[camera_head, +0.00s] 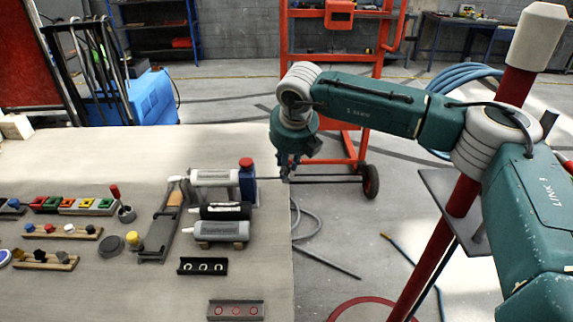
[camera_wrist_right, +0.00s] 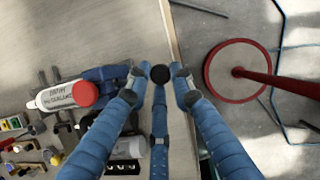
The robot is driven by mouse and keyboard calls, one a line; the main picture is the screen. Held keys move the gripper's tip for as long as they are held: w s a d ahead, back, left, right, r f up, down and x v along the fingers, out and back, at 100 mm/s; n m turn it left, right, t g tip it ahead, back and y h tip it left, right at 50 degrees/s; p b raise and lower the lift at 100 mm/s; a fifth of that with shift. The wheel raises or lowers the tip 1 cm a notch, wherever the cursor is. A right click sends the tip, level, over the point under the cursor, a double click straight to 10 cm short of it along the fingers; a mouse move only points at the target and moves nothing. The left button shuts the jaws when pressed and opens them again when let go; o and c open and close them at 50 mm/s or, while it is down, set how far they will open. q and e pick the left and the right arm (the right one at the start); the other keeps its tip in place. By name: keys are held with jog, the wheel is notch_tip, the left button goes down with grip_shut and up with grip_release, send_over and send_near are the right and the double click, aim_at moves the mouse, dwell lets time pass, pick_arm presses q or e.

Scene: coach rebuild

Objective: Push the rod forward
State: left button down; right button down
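My right gripper (camera_head: 288,172) hangs fingers down near the right edge of the table in the head view. In the right wrist view its blue fingers (camera_wrist_right: 159,73) reach forward with their dark tips a little apart and nothing visible between them. A thin dark bar (camera_head: 335,180) runs level to the right of the fingertips; I cannot tell whether it is the rod or part of the red cart. My left gripper is not in view.
Grey cylinders (camera_head: 222,230) lie racked beside the blue block. Small coloured blocks (camera_head: 75,204) and black trays (camera_head: 203,266) are on the table (camera_head: 265,270). A red cart (camera_head: 345,60) is behind. A red round base (camera_wrist_right: 240,72) stands on the floor.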

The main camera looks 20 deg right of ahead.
jog(key=a+b, duration=0.1)
jog(key=a, duration=0.1)
jog(key=w+a, duration=0.1)
jog(key=shift+a+b, duration=0.35)
jog(key=shift+b, duration=0.05)
jog(key=c, duration=1.7)
grip_release()
jog(key=shift+c, duration=0.2)
jog(key=shift+o, duration=1)
jog(key=shift+a, duration=0.1)
jog(key=v, duration=1.2)
